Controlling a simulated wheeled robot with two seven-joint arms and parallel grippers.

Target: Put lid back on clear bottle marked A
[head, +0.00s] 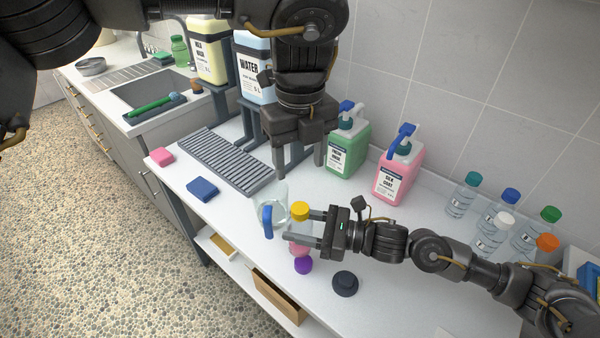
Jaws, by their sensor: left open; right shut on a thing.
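My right gripper (308,227) is shut on a small bottle (300,246) with a yellow top (300,210) and pink lower part. My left gripper (298,165) is open and empty, pointing down above the table behind the jug. A purple cap-like piece (303,266) is just below the held bottle in the picture; I cannot tell if they touch. A dark round lid-like piece (344,283) lies on the table to the right. Clear bottles stand at the right, with teal (472,180), blue (511,196), white (504,220), green (550,214) and orange (547,243) caps. No letter A is readable.
A clear jug (278,196) with a blue handle stands left of the held bottle. Green (345,150) and pink (398,176) pump jugs stand at the back. A grey rack (226,160), blue sponge (202,189) and pink sponge (161,157) lie left. The front right table is fairly clear.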

